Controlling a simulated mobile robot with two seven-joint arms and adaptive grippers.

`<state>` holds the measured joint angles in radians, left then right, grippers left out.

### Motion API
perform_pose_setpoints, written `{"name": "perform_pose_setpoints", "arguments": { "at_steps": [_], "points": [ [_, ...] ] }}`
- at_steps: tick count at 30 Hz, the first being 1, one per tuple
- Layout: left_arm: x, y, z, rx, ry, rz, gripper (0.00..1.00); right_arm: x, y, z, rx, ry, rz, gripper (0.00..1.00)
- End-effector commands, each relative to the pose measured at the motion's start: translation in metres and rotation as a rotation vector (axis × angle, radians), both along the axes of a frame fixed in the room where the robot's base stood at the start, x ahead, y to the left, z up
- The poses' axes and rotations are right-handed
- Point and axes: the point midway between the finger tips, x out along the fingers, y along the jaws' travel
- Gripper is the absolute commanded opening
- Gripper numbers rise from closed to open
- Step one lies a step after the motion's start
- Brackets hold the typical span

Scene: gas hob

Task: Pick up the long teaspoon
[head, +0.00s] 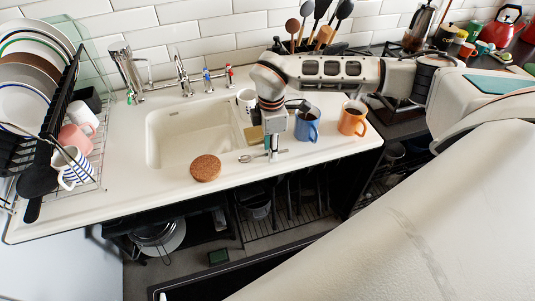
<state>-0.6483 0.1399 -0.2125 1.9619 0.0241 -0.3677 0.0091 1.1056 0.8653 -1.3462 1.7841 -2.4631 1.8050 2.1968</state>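A metal teaspoon (249,158) lies near the front edge of the white counter, just right of a round cork mat. Its bowl is to the left and its handle runs right, towards my gripper. My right gripper (272,153) points straight down over the handle, with its fingertips at about counter height. The fingers look narrow and partly cover the handle. I cannot tell whether they are open or shut on it. My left gripper is not in view.
A blue mug (307,127) stands close right of my gripper, with an orange mug (353,119) beyond it. A white mug (246,99) is behind. The cork mat (205,168) lies left, in front of the sink (188,140). A dish rack (92,150) stands far left.

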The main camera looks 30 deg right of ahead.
Motion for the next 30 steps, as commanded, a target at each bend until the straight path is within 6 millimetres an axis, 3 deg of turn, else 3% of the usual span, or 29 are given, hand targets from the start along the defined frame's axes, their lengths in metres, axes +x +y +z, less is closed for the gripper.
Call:
{"name": "perform_pose_setpoints", "arguments": {
  "at_steps": [2, 5, 6, 20, 26, 30],
  "points": [
    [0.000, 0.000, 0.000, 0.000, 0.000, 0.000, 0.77, 0.000, 0.000, 0.000, 0.000, 0.000, 0.000, 0.27],
    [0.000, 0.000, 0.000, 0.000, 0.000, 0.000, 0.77, 0.000, 0.000, 0.000, 0.000, 0.000, 0.000, 0.01],
    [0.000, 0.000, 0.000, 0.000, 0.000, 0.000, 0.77, 0.000, 0.000, 0.000, 0.000, 0.000, 0.000, 0.00],
    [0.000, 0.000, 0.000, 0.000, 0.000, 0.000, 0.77, 0.001, 0.000, 0.005, 0.001, -0.001, 0.000, 0.00],
    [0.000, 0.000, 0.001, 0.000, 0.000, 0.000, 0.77, 0.001, 0.000, 0.027, 0.000, -0.005, 0.000, 0.00],
    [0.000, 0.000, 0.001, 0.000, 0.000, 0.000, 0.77, 0.002, 0.000, 0.057, 0.001, -0.007, 0.000, 0.00]
  ]
}}
